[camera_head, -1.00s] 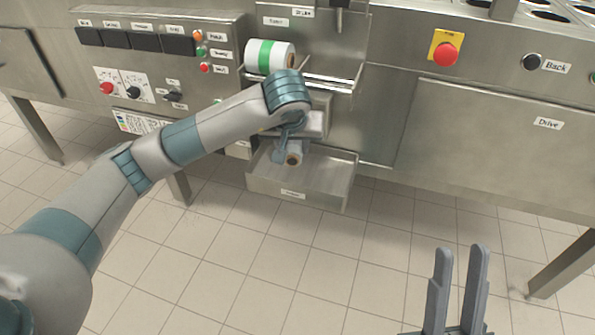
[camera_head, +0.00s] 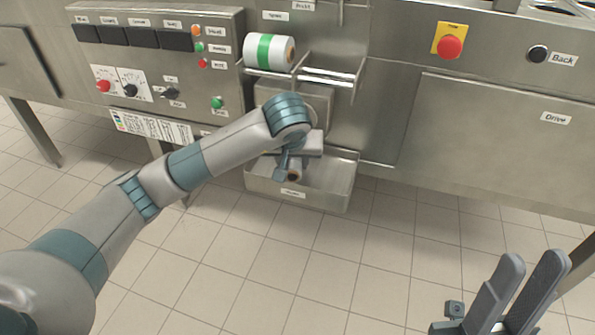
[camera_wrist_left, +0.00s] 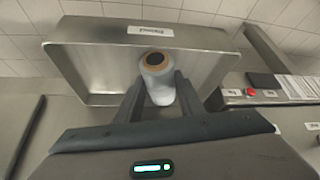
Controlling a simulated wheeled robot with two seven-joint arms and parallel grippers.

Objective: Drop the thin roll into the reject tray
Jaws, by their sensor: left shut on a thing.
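The thin roll (camera_wrist_left: 158,80) is pale with a brown core, and its core end (camera_head: 294,174) also shows in the head view. My left gripper (camera_head: 288,172) is shut on the roll, one finger on each side of it in the left wrist view (camera_wrist_left: 155,88). The reject tray (camera_head: 335,196) is an open metal box low on the machine front. The roll is over or inside its opening; I cannot tell whether it touches the floor of the tray. My right gripper (camera_head: 533,283) is empty, with its fingers apart, at the lower right.
A white roll with a green band (camera_head: 268,52) rests on a holder above the tray. A control panel (camera_head: 150,80) with knobs and buttons is to its left. A red stop button (camera_head: 450,46) is on the right. Tiled floor lies clear in front.

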